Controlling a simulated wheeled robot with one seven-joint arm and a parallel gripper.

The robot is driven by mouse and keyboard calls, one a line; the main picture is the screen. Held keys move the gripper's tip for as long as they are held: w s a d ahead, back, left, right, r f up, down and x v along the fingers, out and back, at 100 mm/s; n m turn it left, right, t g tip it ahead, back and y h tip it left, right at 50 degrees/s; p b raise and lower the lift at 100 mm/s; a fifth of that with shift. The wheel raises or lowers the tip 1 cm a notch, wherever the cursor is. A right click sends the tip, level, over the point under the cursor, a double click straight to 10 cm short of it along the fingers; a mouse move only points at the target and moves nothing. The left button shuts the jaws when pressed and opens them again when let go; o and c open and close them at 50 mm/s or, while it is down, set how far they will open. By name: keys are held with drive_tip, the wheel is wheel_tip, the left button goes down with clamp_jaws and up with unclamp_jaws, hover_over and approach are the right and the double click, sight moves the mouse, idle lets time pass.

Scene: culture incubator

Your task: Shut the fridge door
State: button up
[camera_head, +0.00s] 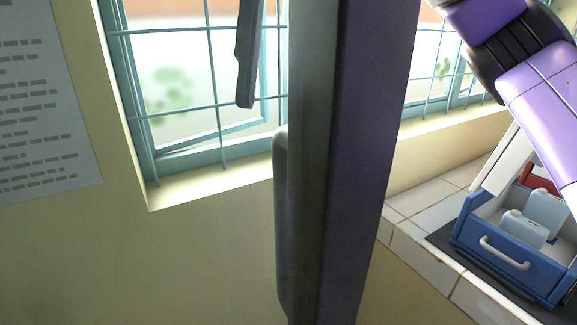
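A tall dark purple and grey panel (350,160), which looks like the fridge door, stands nearly edge-on in the middle of the head view. It runs from the top edge to the bottom edge. A rounded grey bar (281,225), perhaps its handle, sticks out along its left side. A dark finger-like piece (248,55) hangs from the top edge, left of the panel. It may be a fingertip of my gripper. I cannot tell whether it touches the panel. The rest of the gripper and the fridge body are not visible.
My purple arm crosses the upper right. A blue drawer-like box (505,262) with pale containers (523,228) sits on a dark mat on the white tiled counter (420,240). A barred window (190,80) and a paper notice (45,110) are at left.

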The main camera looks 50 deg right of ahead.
wheel_tip(320, 180, down, 8)
drive_tip(key=s+a+h+b, duration=0.1)
drive_tip(key=s, duration=0.1)
drive_tip(key=shift+a+r+m, duration=0.25)
drive_tip(key=shift+a+m, duration=0.15)
clamp_jaws()
idle(1.4)
